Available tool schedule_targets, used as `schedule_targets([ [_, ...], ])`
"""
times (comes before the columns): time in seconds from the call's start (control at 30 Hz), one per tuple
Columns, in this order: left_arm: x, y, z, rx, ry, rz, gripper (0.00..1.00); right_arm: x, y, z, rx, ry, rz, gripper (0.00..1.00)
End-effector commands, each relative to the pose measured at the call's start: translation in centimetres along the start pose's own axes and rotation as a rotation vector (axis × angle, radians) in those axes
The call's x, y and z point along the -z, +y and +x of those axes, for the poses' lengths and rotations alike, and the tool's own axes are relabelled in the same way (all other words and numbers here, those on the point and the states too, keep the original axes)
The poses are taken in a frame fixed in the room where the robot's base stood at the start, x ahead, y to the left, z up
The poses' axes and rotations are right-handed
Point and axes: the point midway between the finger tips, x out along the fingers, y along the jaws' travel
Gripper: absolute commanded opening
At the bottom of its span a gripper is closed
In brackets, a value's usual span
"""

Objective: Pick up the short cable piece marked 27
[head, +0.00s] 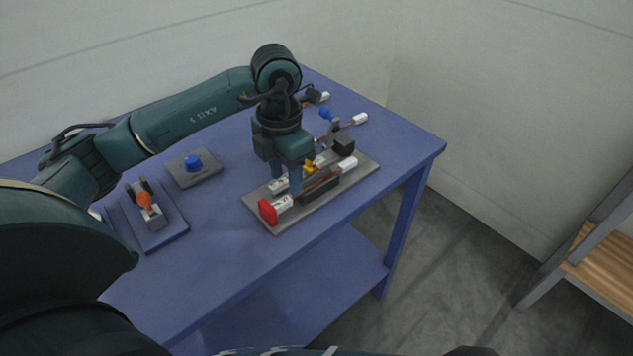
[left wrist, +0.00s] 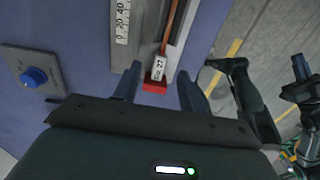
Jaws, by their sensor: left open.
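The short cable piece marked 27 (left wrist: 165,40) is a copper-brown rod with a white numbered end tag (left wrist: 158,68). It also shows in the head view (head: 320,180), lying along a grey plate (head: 262,216) on the table, with white ends. Its near end is at a red block (head: 267,211). My left gripper (head: 286,190) points down over the plate, open. In the left wrist view its fingers (left wrist: 159,76) stand either side of the tag and red block, with gaps. My right gripper (left wrist: 303,78) seems to show at the right edge there; its jaws are unclear.
A ruler (left wrist: 122,22) lies beside the cable. The near left tabletop is clear.

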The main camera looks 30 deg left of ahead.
Motion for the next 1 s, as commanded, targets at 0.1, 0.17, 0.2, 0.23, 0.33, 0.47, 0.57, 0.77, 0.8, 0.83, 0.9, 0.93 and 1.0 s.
schedule_targets([
  [0.1, 0.5, -0.1, 1.6, 0.001, 0.007, 0.001, 0.42, 0.5, 0.3, -0.2, -0.009, -0.001, 0.003, 0.0],
  [0.17, 0.7, -0.2, 2.5, 0.001, 0.006, 0.001, 0.42, 0.6, 0.4, -0.2, -0.014, -0.003, 0.006, 0.0],
  [0.2, 0.7, -0.2, 3.2, 0.002, 0.007, 0.001, 0.42, 0.5, 0.5, -0.1, -0.017, -0.004, 0.009, 0.0],
  [0.23, 0.7, -0.2, 3.6, 0.002, 0.005, 0.001, 0.42, 0.5, 0.5, -0.1, -0.018, -0.005, 0.011, 0.0],
  [0.33, 0.6, -0.2, 4.5, 0.001, 0.004, 0.0, 0.42, 0.4, 0.5, -0.1, -0.02, -0.008, 0.016, 0.0],
  [0.47, 0.6, -0.2, 4.9, 0.0, 0.001, 0.001, 0.42, 0.2, 0.5, 0.0, -0.02, -0.013, 0.016, 0.0],
  [0.57, 0.6, -0.2, 4.8, 0.0, 0.001, 0.001, 0.42, 0.0, 0.5, 0.1, -0.02, -0.016, 0.016, 0.0],
  [0.77, 0.6, -0.2, 4.8, 0.0, 0.001, 0.001, 0.29, 0.0, 0.5, 0.1, -0.019, -0.017, 0.015, 0.0],
  [0.8, 0.6, -0.2, 4.8, 0.0, 0.001, 0.001, 0.25, 0.0, 0.5, 0.1, -0.019, -0.017, 0.014, 0.0],
  [0.83, 0.6, -0.2, 4.8, 0.0, 0.001, 0.001, 0.23, 0.0, 0.5, 0.1, -0.019, -0.017, 0.014, 0.0],
  [0.9, 0.6, -0.2, 4.8, 0.0, 0.001, 0.001, 0.17, 0.0, 0.5, 0.0, -0.018, -0.017, 0.013, 0.0],
  [0.93, 0.6, -0.2, 4.8, 0.0, 0.001, 0.001, 0.15, 0.0, 0.5, 0.0, -0.018, -0.017, 0.012, 0.0],
  [1.0, 0.6, -0.2, 4.8, 0.0, 0.001, 0.001, 0.09, 0.0, 0.5, 0.0, -0.018, -0.017, 0.011, 0.0],
])
